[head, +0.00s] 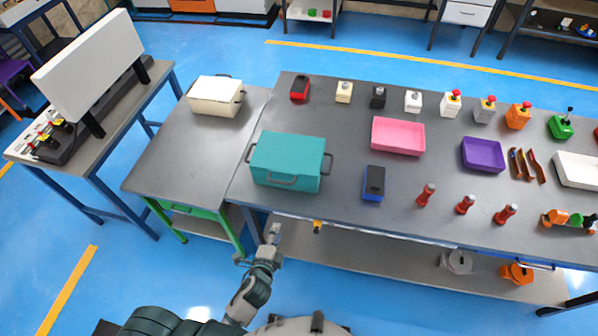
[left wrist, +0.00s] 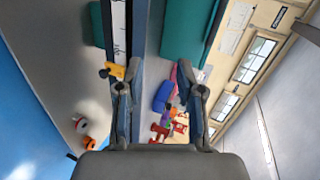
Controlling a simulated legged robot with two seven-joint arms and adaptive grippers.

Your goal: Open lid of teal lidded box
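The teal lidded box (head: 288,158) stands near the left end of the long grey table, with its lid closed and a grey handle on its front and at its sides. Part of it shows in the left wrist view (left wrist: 187,30) at the top. My left gripper (head: 273,232) is below and in front of the box, near the table's front edge, apart from it. In the left wrist view its two fingers (left wrist: 158,95) are spread with nothing between them. My right gripper is not visible in either view.
The grey table (head: 330,196) also bears a blue box (head: 373,184), a pink tray (head: 398,136), a purple tray (head: 482,154), and red items (head: 426,195). A cream box (head: 215,97) stands on the left table. Bare tabletop lies between the teal and blue boxes.

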